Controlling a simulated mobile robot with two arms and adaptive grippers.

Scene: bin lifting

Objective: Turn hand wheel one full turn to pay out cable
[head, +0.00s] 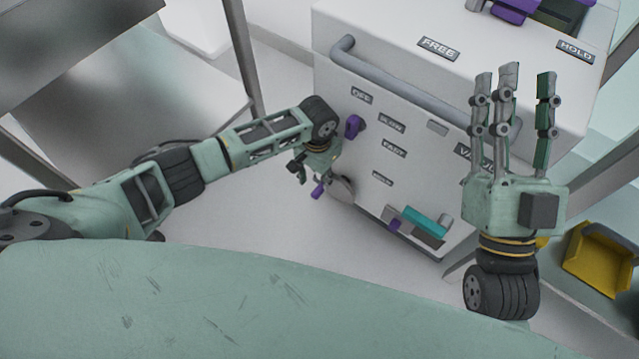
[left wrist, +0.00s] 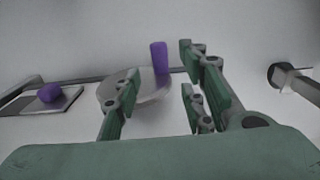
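The hand wheel is a grey disc (head: 342,189) low on the front of the white cabinet, with a purple handle (head: 318,190) sticking out from it. My left gripper (head: 308,182) is close in front of the wheel and hides part of it. In the left wrist view the wheel (left wrist: 138,90) and its upright purple handle (left wrist: 159,57) show beyond the gap between my parted fingers. No finger is seen closed on the handle; I cannot tell whether any touches it. My right gripper (head: 513,85) is raised, fingers apart and empty, in front of the cabinet's right side.
The white cabinet (head: 420,75) has a grey bar handle (head: 400,88), a purple knob (head: 353,126) beside printed labels, and a teal block (head: 425,221) low on its front. A yellow bin (head: 597,262) is at right. Metal frames stand either side.

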